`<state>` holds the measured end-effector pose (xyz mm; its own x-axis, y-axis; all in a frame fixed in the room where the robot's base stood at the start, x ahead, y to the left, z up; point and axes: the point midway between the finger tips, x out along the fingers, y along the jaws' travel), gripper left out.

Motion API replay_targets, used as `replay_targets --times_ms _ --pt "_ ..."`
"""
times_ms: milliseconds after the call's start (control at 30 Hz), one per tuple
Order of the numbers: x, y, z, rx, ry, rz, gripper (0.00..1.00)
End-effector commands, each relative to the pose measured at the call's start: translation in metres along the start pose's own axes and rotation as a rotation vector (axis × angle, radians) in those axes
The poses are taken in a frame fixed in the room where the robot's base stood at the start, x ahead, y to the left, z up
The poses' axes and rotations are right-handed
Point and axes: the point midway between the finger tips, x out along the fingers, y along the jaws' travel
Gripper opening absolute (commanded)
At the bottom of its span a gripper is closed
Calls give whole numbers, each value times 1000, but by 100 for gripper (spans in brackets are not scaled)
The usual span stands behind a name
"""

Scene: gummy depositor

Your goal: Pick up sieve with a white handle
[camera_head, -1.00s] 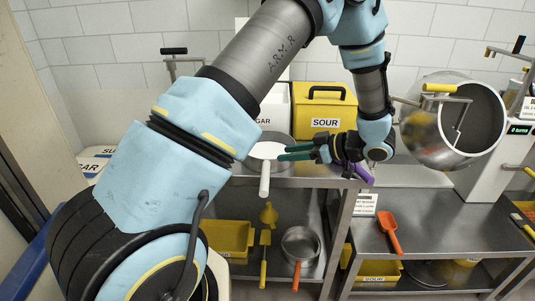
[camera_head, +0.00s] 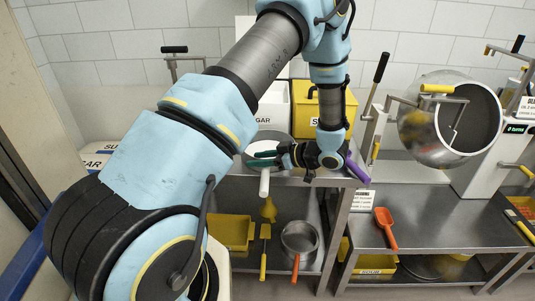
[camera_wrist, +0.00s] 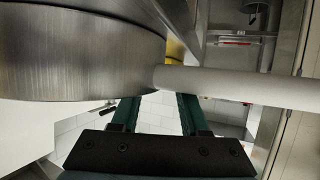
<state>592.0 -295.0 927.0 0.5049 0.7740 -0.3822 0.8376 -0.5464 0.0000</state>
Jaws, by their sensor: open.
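The sieve (camera_head: 262,147) sits on the upper shelf of the left metal table, with its white handle (camera_head: 265,184) sticking out over the front edge. In the wrist view its brushed metal side (camera_wrist: 80,60) fills the upper left, and the white handle (camera_wrist: 240,86) runs from it to the right edge. My gripper (camera_head: 255,158) is open, its green fingers pointing left near the joint of bowl and handle. In the wrist view the fingers (camera_wrist: 158,105) are apart below the handle's root. Nothing is held, and contact cannot be told.
A white sugar bin (camera_head: 274,107) and a yellow sour bin (camera_head: 312,105) stand behind my gripper. A purple-handled tool (camera_head: 357,171) lies right of it. Below are a yellow tray (camera_head: 229,232) and an orange-handled pan (camera_head: 299,238). A metal drum (camera_head: 430,135) is at right.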

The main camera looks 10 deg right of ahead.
Motion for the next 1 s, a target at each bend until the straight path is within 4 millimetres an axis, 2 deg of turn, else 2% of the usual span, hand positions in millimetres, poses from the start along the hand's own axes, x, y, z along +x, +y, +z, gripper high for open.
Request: replay_targets --times_ms 200,600,1000 --pt "1 0 0 0 0 1 44" --pt "0 0 1 1 -1 0 0" --pt "0 0 2 2 -3 0 0"
